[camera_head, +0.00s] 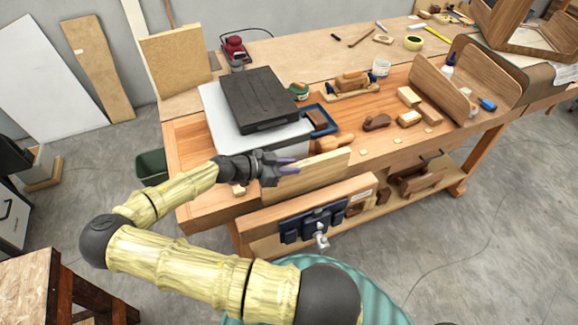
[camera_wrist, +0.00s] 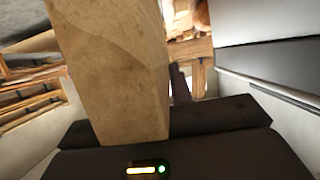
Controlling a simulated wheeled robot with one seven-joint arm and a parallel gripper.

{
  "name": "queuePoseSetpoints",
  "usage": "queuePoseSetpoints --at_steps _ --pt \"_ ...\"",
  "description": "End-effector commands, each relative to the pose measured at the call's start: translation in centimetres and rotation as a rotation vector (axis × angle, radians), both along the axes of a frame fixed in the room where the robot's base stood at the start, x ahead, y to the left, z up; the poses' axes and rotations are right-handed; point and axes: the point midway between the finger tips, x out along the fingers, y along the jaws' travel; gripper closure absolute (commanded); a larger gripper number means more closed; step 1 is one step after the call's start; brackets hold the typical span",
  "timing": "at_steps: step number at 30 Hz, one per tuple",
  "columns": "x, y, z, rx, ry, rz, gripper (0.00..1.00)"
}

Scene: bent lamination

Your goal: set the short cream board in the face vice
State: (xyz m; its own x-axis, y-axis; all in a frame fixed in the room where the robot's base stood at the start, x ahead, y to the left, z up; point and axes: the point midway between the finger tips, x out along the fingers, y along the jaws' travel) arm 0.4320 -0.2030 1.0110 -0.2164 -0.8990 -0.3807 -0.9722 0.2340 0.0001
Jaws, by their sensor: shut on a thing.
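The short cream board (camera_head: 318,172) is a pale, flat piece held on edge at the front of the workbench. My gripper (camera_head: 288,166) is shut on its left end. The board fills much of the wrist view (camera_wrist: 112,70), reaching away from the dark gripper body. The face vice (camera_head: 312,220) is on the bench front, with a long wooden jaw (camera_head: 275,214) and a dark metal plate. The board is just behind and above this jaw in the picture. I cannot tell whether its lower edge is inside the vice gap.
A dark flat case (camera_head: 262,98) lies on a grey box behind my gripper. A blue tray (camera_head: 321,121), wooden planes and small blocks (camera_head: 409,117) crowd the bench top to the right. A curved wooden form (camera_head: 440,88) stands farther right.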

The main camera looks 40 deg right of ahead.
Motion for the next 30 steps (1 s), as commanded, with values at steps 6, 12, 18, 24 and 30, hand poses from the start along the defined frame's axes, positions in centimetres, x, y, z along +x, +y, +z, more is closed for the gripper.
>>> queuePoseSetpoints --at_steps 6,12,18,24,30 --pt "0.00 -0.03 -0.06 -0.001 -0.001 0.000 1.00" --pt "-0.01 -0.03 -0.05 -0.001 -0.001 0.000 1.00" --pt "-0.01 -0.03 -0.26 -0.001 -0.001 0.000 1.00" --pt "-0.01 -0.03 -0.55 -0.001 -0.001 0.000 1.00" --pt "-0.02 -0.03 -0.82 -0.001 -0.001 0.000 1.00"
